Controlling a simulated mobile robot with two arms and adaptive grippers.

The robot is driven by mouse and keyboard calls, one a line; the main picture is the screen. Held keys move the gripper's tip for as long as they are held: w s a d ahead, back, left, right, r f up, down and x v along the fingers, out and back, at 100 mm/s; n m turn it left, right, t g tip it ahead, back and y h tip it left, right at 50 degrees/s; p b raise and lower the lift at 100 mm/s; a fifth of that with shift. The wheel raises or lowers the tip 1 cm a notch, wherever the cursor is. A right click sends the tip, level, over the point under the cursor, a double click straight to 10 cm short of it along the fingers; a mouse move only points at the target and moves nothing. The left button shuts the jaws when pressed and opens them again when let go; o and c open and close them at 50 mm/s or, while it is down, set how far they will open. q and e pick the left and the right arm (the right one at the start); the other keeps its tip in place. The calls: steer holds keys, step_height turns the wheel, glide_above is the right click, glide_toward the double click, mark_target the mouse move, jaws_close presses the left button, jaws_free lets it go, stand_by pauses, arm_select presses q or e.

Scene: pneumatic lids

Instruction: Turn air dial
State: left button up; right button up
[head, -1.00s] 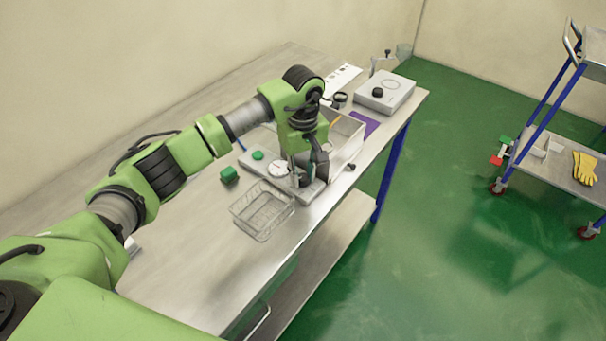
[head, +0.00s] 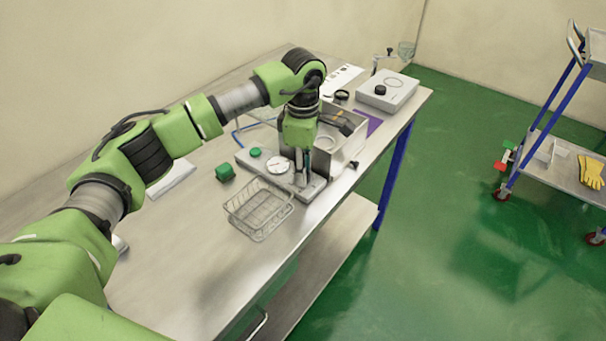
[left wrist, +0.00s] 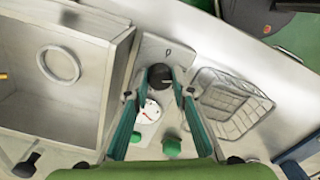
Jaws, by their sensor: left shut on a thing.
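The air dial is a black round knob (left wrist: 160,76) on a light grey panel (head: 316,189), with a white gauge (head: 278,165) and a green button (head: 255,152) in line with it. In the left wrist view the gauge (left wrist: 150,111) and green button (left wrist: 171,147) lie between my fingers. My left gripper (head: 301,182) points down at the end of the panel and is shut on the black knob, one finger on each side of it. In the head view the fingers hide the knob. My right gripper is in neither view.
A wire basket (head: 259,222) stands close in front of the panel, and an open metal box (left wrist: 55,118) stands close on its other side. A grey device with a black knob (head: 387,94) stands at the far end.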

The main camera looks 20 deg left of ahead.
arm_select(q)
steer(key=n+b, duration=0.2)
steer(key=n, duration=0.4)
steer(key=shift+n, duration=0.3)
steer(key=n+b, duration=0.1)
steer(key=n, duration=0.2)
steer(key=shift+n+b, duration=0.35)
steer(key=shift+n, duration=1.35)
steer(key=o, duration=1.1)
step_height(320, 180, up, 12)
